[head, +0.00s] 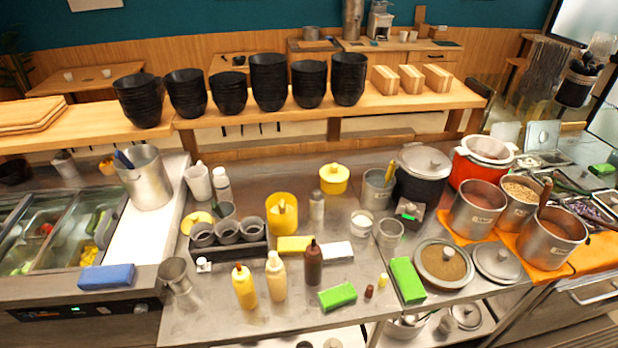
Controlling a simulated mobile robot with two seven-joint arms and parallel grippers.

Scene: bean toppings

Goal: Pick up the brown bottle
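The brown bottle (313,264) stands upright on the steel counter, near its front edge. It is dark brown with a narrow pointed nozzle. A cream bottle (276,277) stands to its left, and a yellow bottle (244,287) is further left. A green box (337,296) lies just in front and to the right of the brown bottle. A white block (337,250) and a yellow block (295,245) lie behind it. Neither of my grippers shows in the head view.
A rack of grey cups (229,252) stands left of the bottles. Stacked black bowls (268,82) line the raised wooden shelf behind. Some bare counter lies at the front left.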

